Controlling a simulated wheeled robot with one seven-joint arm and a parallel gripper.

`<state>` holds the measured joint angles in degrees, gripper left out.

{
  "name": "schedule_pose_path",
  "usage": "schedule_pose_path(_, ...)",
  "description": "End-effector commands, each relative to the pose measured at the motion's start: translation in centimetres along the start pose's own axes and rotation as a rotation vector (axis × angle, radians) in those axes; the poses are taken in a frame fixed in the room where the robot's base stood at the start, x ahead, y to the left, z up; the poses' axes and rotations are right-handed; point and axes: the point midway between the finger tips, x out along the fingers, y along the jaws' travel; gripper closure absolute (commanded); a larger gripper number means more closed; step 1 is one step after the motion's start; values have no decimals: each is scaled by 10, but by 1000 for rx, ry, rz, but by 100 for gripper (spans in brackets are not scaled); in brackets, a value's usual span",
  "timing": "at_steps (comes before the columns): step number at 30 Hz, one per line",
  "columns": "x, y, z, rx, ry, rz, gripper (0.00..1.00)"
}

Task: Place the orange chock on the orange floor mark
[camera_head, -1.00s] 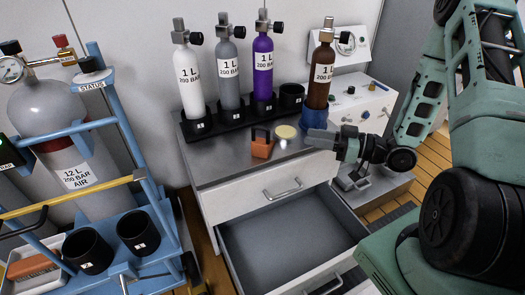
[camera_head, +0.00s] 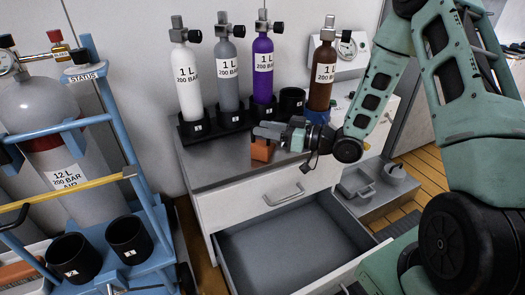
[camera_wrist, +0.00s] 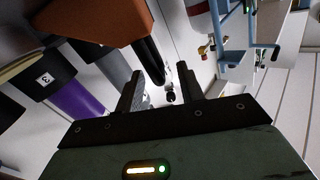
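The orange chock (camera_head: 262,151) sits on the grey top of the drawer cabinet, near its front edge. It also shows large at the top of the wrist view (camera_wrist: 95,22), with its black handle (camera_wrist: 151,60) reaching towards the gap between my fingers. My gripper (camera_head: 268,131) is level with the chock's upper part and hides the handle in the head view. In the wrist view my two dark fingers (camera_wrist: 158,85) stand apart with a gap between them, not closed on the handle. I cannot make out the orange floor mark in either view.
Several labelled bottles, among them a purple one (camera_head: 263,68) and a brown one (camera_head: 321,72), stand behind the chock. The drawer (camera_head: 300,250) below hangs open. A blue cylinder cart (camera_head: 150,262) stands at left. Wooden floor (camera_head: 425,170) shows at right.

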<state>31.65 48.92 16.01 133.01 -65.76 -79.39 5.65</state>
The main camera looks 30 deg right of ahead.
Motion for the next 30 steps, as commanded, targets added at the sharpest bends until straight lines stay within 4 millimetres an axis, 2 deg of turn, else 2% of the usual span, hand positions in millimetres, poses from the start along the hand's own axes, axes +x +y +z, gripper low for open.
schedule_pose_path(2,13,0,9,-3,-1,-3,62)
schedule_pose_path(6,30,0,6,-2,0,-1,62)
schedule_pose_path(15,34,0,4,0,-1,0,62)
schedule_pose_path(16,34,0,4,0,-1,0,68)
schedule_pose_path(19,34,0,4,0,-1,0,95)
schedule_pose_path(20,34,0,4,0,-1,0,100)
schedule_pose_path(30,34,0,2,-1,0,-1,100)
